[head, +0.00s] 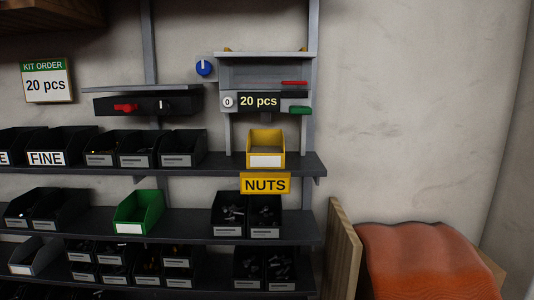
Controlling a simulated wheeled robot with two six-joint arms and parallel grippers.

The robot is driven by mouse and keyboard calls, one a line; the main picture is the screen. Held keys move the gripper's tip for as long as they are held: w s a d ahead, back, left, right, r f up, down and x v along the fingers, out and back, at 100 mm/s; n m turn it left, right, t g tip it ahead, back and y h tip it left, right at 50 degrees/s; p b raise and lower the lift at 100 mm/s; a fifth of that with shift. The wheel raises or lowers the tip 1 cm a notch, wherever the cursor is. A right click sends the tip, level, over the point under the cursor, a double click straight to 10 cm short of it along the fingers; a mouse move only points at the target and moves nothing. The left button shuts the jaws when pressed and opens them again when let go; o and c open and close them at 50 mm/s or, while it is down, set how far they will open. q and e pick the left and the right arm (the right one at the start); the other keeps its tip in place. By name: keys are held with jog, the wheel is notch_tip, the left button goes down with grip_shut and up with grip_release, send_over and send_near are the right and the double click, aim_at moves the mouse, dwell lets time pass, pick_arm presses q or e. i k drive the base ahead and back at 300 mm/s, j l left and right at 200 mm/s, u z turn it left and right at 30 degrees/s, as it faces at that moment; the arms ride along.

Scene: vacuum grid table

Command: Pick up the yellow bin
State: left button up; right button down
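The yellow bin (265,149) stands upright on the upper dark shelf in the head view, near the shelf's right end. It has a blank white label on its front, and its open top shows no clear contents. It sits below a grey dispenser unit whose display (258,102) reads "20 pcs". A yellow "NUTS" sign (265,185) hangs on the shelf edge just below the bin. Neither of my grippers is in view.
Black bins (135,149) stand left of the yellow bin, with a gap between. A green bin (138,212) and more black bins (247,214) fill the lower shelves. A wooden crate (342,250) with orange cloth (425,260) stands at right.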

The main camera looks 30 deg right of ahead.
aim_at(265, 148)
jog(key=z, duration=0.75)
